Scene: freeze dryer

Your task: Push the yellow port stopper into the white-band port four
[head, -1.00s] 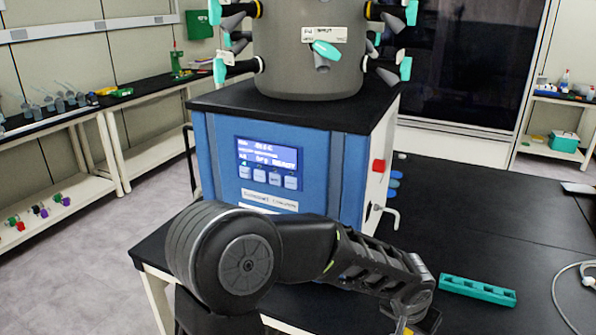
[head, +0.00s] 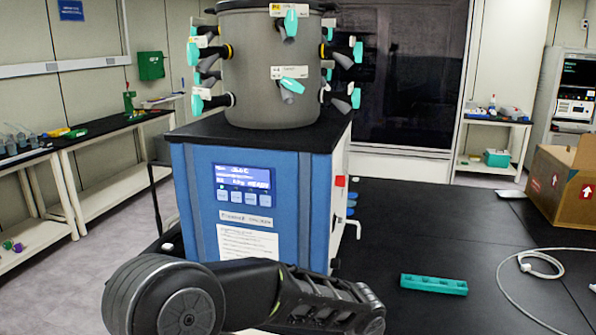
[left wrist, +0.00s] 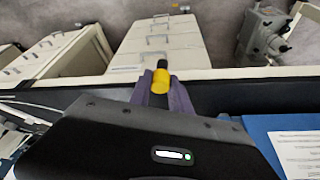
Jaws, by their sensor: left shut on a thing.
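The yellow stopper (left wrist: 161,82), with a dark end, is held between the purple fingers of my left gripper (left wrist: 162,90) in the left wrist view. The gripper is shut on it, over the bench edge. In the head view my left arm crosses the bottom, and its fingers are out of frame. The grey chamber (head: 268,75) on the blue freeze dryer (head: 262,200) carries several ports with teal handles. A front port (head: 291,87) sits below a white label; I cannot read its number or make out a white band. My right gripper is not in view.
A teal rack (head: 433,285) lies on the black bench (head: 440,225), right of the dryer. A white cable (head: 535,265) and a cardboard box (head: 562,185) are farther right. The bench between dryer and box is mostly clear. A tap handle (head: 354,226) juts from the dryer's right side.

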